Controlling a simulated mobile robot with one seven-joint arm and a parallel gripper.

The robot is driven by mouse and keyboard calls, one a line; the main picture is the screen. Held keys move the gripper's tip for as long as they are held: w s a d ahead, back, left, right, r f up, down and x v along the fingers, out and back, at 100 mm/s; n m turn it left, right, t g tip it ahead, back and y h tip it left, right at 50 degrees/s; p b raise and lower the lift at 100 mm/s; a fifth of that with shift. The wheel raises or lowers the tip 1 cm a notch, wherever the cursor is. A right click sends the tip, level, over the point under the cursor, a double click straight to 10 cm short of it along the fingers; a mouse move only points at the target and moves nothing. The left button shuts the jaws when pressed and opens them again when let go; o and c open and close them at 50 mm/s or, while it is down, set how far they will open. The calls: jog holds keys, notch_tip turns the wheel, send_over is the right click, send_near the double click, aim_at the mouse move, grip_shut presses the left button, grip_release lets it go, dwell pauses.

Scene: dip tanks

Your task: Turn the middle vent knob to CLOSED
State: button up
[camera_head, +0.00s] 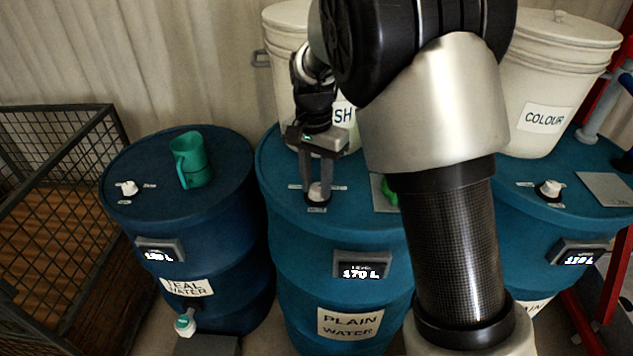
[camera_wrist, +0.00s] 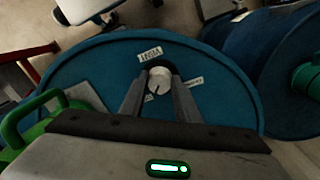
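The middle vent knob (camera_head: 319,192) is a small white knob on top of the blue middle drum (camera_head: 300,238), which is labelled PLAIN WATER. It also shows in the wrist view (camera_wrist: 159,80), with a dark mark on its top and small white labels around it, one of them (camera_wrist: 150,54) at its far side. My gripper (camera_head: 319,186) points down over the knob, with one finger on each side of it. In the wrist view the fingers (camera_wrist: 158,92) stand apart on either side of the knob. Whether they touch it I cannot tell. The label words are too small to read surely.
A left drum (camera_head: 225,235) labelled TEAL WATER carries a green jug (camera_head: 193,162) and its own white knob (camera_head: 128,188). A right drum (camera_head: 500,240) has another knob (camera_head: 549,189). White buckets (camera_head: 540,90) stand behind my arm. A wire cage (camera_head: 50,220) is at left.

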jog(key=c, duration=0.4)
jog(key=shift+o, duration=0.2)
jog(key=n, duration=0.4)
jog(key=shift+p, duration=0.35)
jog(key=n, duration=0.4)
jog(key=shift+d+n, duration=0.15)
jog(key=shift+n, duration=0.15)
jog(key=n+p, duration=0.1)
jog(key=n, duration=0.4)
jog(key=shift+d, duration=0.1)
jog(key=shift+n+t+p, duration=0.3)
jog(key=shift+n+p, duration=0.3)
jog(key=shift+n, duration=1.6)
